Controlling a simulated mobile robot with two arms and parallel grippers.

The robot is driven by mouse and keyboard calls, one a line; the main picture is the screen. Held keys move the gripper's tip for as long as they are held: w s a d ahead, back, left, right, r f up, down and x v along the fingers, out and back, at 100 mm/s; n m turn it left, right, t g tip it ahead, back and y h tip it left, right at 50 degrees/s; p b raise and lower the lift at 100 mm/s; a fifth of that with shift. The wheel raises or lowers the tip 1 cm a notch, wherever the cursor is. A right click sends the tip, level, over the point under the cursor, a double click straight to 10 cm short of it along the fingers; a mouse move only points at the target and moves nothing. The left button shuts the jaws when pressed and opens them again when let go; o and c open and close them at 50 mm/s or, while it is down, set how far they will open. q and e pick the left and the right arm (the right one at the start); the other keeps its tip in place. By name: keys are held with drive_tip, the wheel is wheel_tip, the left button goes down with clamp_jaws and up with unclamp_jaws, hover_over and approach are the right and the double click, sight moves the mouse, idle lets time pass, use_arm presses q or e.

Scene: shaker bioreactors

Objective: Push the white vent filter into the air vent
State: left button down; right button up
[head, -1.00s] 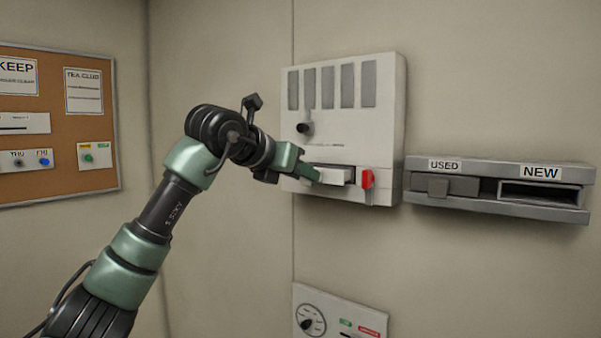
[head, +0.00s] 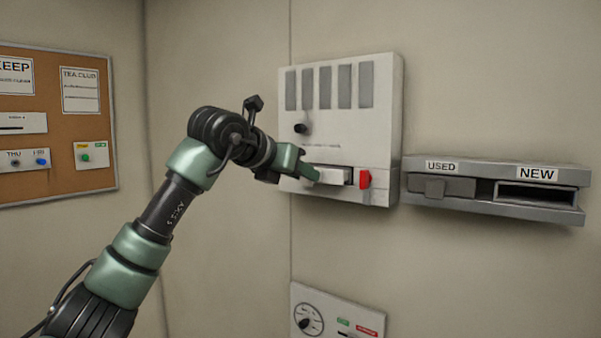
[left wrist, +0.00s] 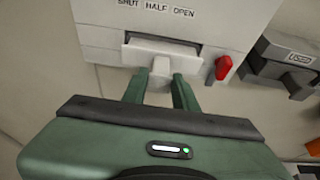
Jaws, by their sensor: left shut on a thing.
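The white vent filter (head: 334,177) sits in the slot at the bottom of the white air vent (head: 376,130) on the wall. Its front part stands out of the slot. In the left wrist view the filter (left wrist: 182,52) shows as a wide block in the slot, with a tab (left wrist: 161,67) at its front middle. My left gripper (head: 312,173) is shut on this tab, one green finger on each side; the fingers also show in the left wrist view (left wrist: 158,92). How deep the filter sits inside is hidden. My right gripper is out of view.
A red lever (head: 364,179) is right beside the slot, close to the filter. A grey holder (head: 484,178) labelled USED and NEW is on the wall to the right. A panel with a dial (head: 338,315) is below. A cork board (head: 90,130) hangs at the left.

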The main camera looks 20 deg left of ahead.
sight(327, 176)
use_arm(q)
drive_tip(key=shift+w+d+p, duration=0.35)
drive_tip(key=shift+w+p, duration=0.05)
drive_tip(key=shift+w, duration=0.5)
idle(0.8)
drive_tip(key=shift+w+d, duration=0.2)
drive_tip(key=shift+w, duration=0.4)
idle(0.8)
drive_tip(key=c, duration=1)
unclamp_jaws()
